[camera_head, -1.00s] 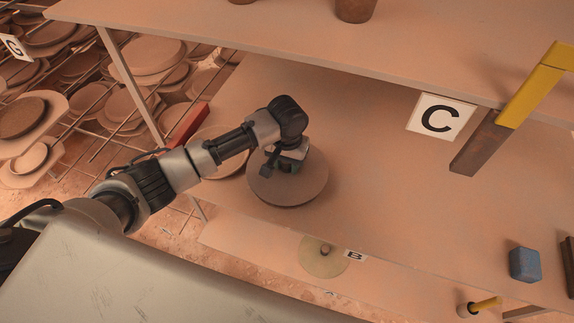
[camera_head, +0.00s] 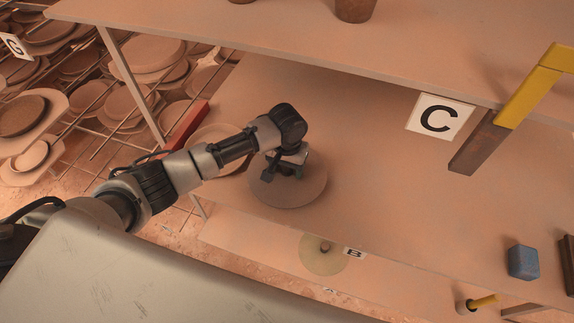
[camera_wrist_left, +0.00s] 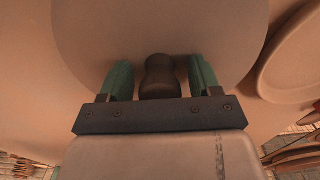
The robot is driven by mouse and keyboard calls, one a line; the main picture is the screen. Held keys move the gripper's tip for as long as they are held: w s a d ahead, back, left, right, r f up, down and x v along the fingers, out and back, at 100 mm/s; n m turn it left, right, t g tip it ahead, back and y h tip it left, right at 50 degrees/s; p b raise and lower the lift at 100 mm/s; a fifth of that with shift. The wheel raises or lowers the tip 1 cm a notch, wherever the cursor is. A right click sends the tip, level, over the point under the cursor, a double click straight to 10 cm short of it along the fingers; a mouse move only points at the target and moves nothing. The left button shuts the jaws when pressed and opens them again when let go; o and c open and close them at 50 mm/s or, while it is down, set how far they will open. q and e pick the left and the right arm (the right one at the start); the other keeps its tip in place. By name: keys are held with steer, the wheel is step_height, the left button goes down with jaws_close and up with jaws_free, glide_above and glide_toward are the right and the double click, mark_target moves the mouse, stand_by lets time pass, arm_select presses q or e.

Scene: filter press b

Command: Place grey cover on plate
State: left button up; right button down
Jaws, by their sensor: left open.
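My left gripper (camera_head: 283,172) is over the cover. In the left wrist view its two green fingers (camera_wrist_left: 160,72) are open, one on each side of the knob, with gaps between. A plate (camera_head: 234,162) lies just left of the cover, partly hidden by my arm. A rimmed round plate also shows at the right of the left wrist view (camera_wrist_left: 292,62). My right gripper is out of view.
A yellow and brown bracket (camera_head: 505,110) and a blue block (camera_head: 523,262) are at the right. A pale disc (camera_head: 322,262) lies by the "B" label.

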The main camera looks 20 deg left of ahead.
arm_select(q)
step_height(320, 180, up, 12)
steer(key=b, duration=0.1)
steer(key=shift+r, duration=0.15)
stand_by(0.6)
